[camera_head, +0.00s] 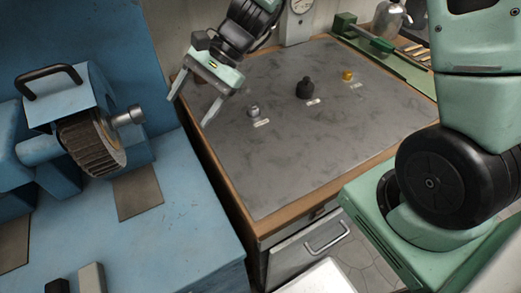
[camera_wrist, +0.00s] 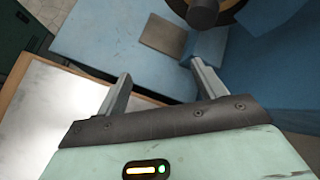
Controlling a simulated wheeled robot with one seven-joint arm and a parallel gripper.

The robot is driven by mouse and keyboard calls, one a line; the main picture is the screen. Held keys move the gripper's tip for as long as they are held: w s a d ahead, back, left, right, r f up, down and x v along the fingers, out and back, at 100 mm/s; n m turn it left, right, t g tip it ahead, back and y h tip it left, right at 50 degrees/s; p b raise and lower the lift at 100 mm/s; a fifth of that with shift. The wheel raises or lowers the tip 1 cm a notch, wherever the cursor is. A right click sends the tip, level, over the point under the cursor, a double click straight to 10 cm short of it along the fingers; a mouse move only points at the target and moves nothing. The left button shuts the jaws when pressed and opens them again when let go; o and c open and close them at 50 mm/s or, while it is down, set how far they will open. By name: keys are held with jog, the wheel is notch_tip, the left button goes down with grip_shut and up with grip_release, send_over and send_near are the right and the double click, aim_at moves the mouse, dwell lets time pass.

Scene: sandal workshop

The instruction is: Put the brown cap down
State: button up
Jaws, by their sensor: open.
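My gripper (camera_head: 188,110) is open, above the left edge of the grey-topped workbench, beside the blue machine. In the wrist view its two fingers (camera_wrist: 160,75) stand apart with nothing between them. I cannot clearly make out a brown cap in either view. On the bench top stand a small silver-grey piece (camera_head: 254,112), a dark, nearly black piece with a narrower top (camera_head: 305,89) and a small yellow piece (camera_head: 347,76). Each has a pale label in front of it. My gripper is apart from all of them.
The blue machine (camera_head: 45,150) with a brush wheel (camera_head: 92,143) and protruding shaft end (camera_head: 130,114) stands left; the shaft end is close to my gripper. The wood-edged bench (camera_head: 330,150) is clear in front. A glass bottle (camera_head: 390,20) and green tray (camera_head: 400,62) stand at its back.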

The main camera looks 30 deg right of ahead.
jog(key=s+d+r+n+h, duration=0.1)
jog(key=s+n+h, duration=0.3)
jog(key=s+n, duration=0.5)
jog(key=s+d+r+n+h, duration=0.2)
jog(key=s+n+h, duration=0.2)
jog(key=s+n, duration=0.5)
jog(key=shift+s+d+r+t+h, duration=0.2)
jog(key=shift+s+d+t+h, duration=0.15)
jog(key=shift+s, duration=1.4)
